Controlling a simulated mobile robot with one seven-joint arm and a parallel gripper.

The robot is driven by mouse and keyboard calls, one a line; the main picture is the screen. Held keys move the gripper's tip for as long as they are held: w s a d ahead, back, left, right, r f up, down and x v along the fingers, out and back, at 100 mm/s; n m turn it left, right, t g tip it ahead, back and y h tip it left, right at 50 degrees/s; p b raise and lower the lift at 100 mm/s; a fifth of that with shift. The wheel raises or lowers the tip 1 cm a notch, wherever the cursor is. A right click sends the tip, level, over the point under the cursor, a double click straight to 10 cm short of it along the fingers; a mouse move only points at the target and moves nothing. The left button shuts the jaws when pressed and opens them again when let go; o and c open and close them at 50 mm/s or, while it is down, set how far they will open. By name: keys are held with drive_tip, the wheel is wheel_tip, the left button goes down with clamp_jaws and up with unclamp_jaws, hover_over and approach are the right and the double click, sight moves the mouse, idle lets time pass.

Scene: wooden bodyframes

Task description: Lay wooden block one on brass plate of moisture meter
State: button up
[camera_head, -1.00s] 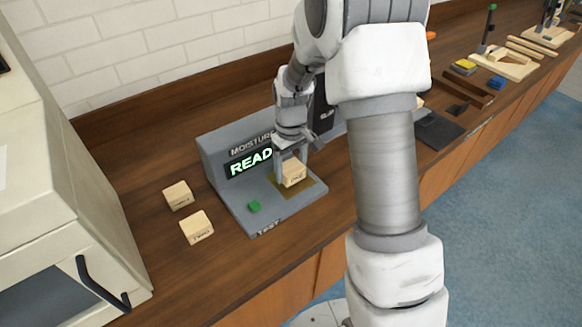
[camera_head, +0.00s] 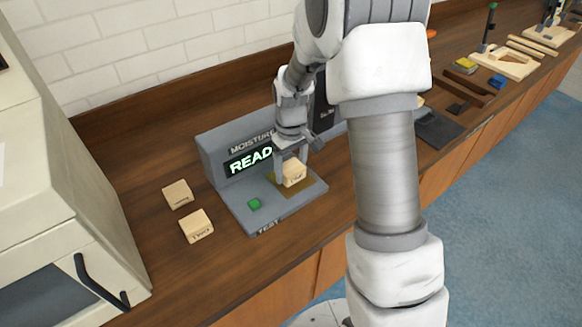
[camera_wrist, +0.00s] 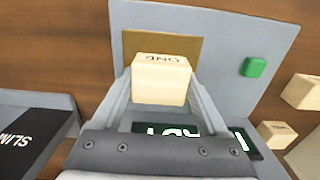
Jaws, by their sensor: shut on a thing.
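Wooden block one (camera_head: 293,174) is a pale cube marked ONE, held between the fingers of my gripper (camera_head: 291,167). The wrist view shows the block (camera_wrist: 161,82) between both fingertips of my gripper (camera_wrist: 161,85), its lettering toward the plate's far side. The brass plate (camera_head: 304,190) lies on the base of the grey moisture meter (camera_head: 242,200), directly under or just below the block; I cannot tell whether they touch. In the wrist view the brass plate (camera_wrist: 190,49) shows around the block. The meter's display reads READY, partly hidden by my gripper.
Two other wooden blocks, one (camera_head: 177,194) behind block two (camera_head: 197,226), sit left of the meter. A green button (camera_head: 254,204) is on the meter's base. A cream appliance (camera_head: 60,200) stands at far left. A dark box (camera_wrist: 35,130) is beside the meter.

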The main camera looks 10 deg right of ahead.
drive_tip(key=o, duration=1.3)
wheel_tip(320, 180, up, 17)
drive_tip(key=shift+r+p, duration=0.2)
drive_tip(key=shift+p, duration=0.2)
drive_tip(key=s+r+m+t, duration=0.25)
drive_tip(key=s+r, duration=0.55)
drive_tip(key=s, duration=0.5)
drive_tip(key=s+f+m+t, duration=0.1)
drive_tip(key=s+m+t, duration=0.1)
drive_tip(key=s, duration=0.8)
drive_tip(key=shift+s+f+t, duration=0.15)
drive_tip(key=shift+s+t, duration=0.05)
drive_tip(key=shift+t, duration=0.35)
